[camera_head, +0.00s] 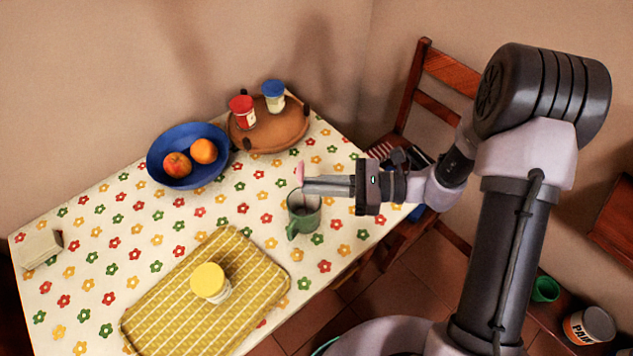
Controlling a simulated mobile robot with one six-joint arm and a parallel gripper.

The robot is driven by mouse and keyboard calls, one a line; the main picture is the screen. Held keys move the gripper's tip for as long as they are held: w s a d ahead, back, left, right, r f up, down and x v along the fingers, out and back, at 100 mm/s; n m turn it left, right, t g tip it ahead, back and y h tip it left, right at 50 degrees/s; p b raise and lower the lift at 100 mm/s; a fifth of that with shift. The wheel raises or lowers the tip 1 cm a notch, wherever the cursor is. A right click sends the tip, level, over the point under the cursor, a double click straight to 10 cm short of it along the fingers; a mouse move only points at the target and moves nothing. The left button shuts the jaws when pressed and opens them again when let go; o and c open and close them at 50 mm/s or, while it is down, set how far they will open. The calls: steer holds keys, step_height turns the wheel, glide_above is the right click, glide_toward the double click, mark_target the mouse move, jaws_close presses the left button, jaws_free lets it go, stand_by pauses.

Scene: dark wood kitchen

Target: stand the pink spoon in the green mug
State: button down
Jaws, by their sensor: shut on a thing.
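The green mug (304,213) stands upright on the flowered tablecloth, near the table's right side, with its handle toward the lower left. My gripper (305,185) is above the mug, reaching in from the right. It is shut on the pink spoon (300,171), of which a small pink part shows at the fingertips. I cannot tell whether the spoon's lower end is inside the mug.
A yellow checked tray (160,318) with a yellow-lidded jar (210,283) lies in front of the mug. A blue bowl (188,183) of fruit and a round wooden stand (291,136) with two jars are behind. A chair (413,105) stands at the right.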

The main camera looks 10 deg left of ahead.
steer(key=c, duration=1.5)
jaws_free()
steer(key=w+d+r+p, duration=0.1)
steer(key=d+p, duration=0.4)
steer(key=d, duration=1.2)
steer(key=shift+w+d+r, duration=0.15)
steer(key=shift+w+r, duration=0.05)
steer(key=shift+w, duration=0.05)
steer(key=s+r+n+t+h, duration=0.7)
steer(key=s+r+n+h, duration=0.5)
steer(key=r, duration=0.6)
steer(key=s+h, duration=0.2)
steer(key=h, duration=0.1)
steer(key=shift+a+r+n, duration=0.25)
steer(key=shift+a+n, duration=0.05)
